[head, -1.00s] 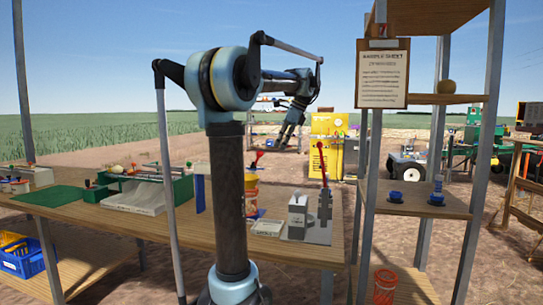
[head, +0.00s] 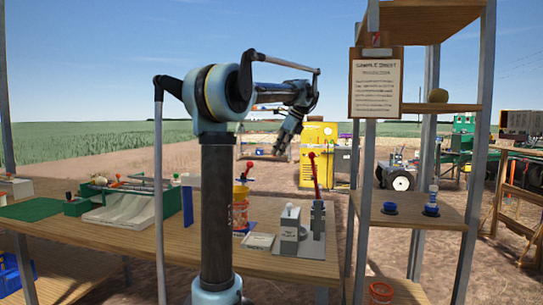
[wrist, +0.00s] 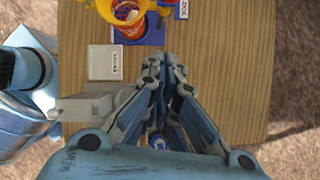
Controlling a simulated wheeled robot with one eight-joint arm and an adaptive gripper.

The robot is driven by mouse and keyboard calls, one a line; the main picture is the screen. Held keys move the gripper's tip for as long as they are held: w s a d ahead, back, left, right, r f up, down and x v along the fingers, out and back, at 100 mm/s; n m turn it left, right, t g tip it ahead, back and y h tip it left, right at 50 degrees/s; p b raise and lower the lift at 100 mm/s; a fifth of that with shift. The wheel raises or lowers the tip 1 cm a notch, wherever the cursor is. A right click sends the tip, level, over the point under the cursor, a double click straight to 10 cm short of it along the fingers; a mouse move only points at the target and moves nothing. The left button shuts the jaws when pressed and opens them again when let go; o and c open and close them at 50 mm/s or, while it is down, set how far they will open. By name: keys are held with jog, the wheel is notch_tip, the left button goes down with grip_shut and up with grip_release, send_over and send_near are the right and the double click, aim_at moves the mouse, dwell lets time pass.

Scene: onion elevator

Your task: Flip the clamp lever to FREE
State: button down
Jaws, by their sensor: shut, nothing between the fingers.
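The clamp lever (head: 315,175) has a red handle and stands nearly upright on a grey metal clamp base (head: 314,246), at the right end of the wooden table in the head view. Its label is not readable. My gripper (head: 278,152) is shut and empty, pointing down, above and a little left of the lever's tip in the head view; the two look apart. In the wrist view my gripper (wrist: 168,58) has its fingertips together above the table. I cannot make out the lever there; the fingers may hide it.
A grey block (head: 289,236) stands beside the clamp, with a white card (head: 258,241) to its left. A shelf post (head: 361,200) rises right of the table. A green-framed tray (head: 125,205) sits left.

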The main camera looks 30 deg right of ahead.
aim_at(247, 171)
jog(key=w+a+f, duration=0.5)
jog(key=w+f, duration=0.1)
jog(key=shift+f, duration=0.2)
jog(key=shift+d, duration=0.2)
dwell(0.4)
